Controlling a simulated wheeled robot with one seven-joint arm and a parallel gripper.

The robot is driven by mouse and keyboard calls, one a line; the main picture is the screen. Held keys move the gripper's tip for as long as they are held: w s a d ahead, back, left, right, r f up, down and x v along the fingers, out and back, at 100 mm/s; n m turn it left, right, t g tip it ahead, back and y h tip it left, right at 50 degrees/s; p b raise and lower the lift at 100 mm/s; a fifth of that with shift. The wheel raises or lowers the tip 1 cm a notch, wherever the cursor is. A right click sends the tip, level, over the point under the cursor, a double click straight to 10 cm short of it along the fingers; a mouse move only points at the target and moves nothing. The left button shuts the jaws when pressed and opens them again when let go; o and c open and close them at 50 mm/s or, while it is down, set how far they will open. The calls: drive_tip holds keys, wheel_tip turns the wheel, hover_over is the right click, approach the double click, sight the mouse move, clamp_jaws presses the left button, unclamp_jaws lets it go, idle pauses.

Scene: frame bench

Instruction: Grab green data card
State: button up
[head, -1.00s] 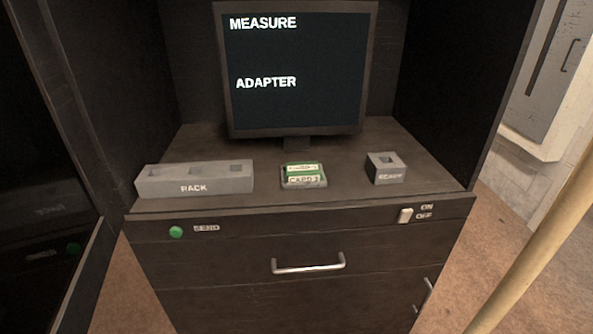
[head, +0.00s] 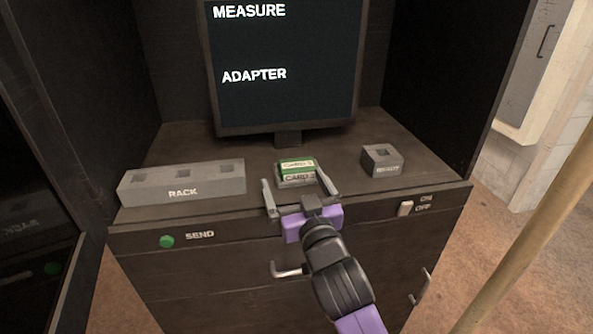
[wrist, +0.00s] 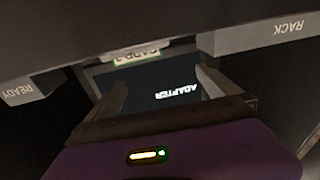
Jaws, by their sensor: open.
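The green data card (head: 297,170), with white labels reading "CARD", sits in a small grey holder in the middle of the bench top, below the screen. Its label also shows upside down in the wrist view (wrist: 137,54). My gripper (head: 300,190) is open and empty in front of the card, with its two fingers spread to either side of the holder's near edge. In the wrist view the fingers (wrist: 160,90) point toward the card and the screen. I cannot tell whether the fingers touch the holder.
A grey rack (head: 215,186) with several slots stands left of the card. A grey block marked "READY" (head: 382,161) stands to the right. A screen (head: 283,65) reading "MEASURE" and "ADAPTER" stands behind. A green SEND button (head: 167,242), a switch (head: 405,208) and a drawer handle (head: 287,271) are on the front.

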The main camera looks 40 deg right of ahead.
sight(300, 171)
drive_tip(key=d, duration=0.1)
drive_tip(key=d+m+g, duration=0.1)
drive_tip(key=w+d+f, duration=0.1)
drive_tip(key=shift+h, duration=0.4)
drive_tip(key=shift+d+f+m+g, duration=0.2)
drive_tip(key=shift+m+g, duration=0.1)
drive_tip(key=shift+g, duration=0.2)
drive_tip(key=p+x, duration=0.1)
drive_tip(key=x, duration=0.6)
drive_tip(key=shift+d+f, duration=0.15)
drive_tip(key=shift+d, duration=0.15)
drive_tip(key=c, duration=1.4)
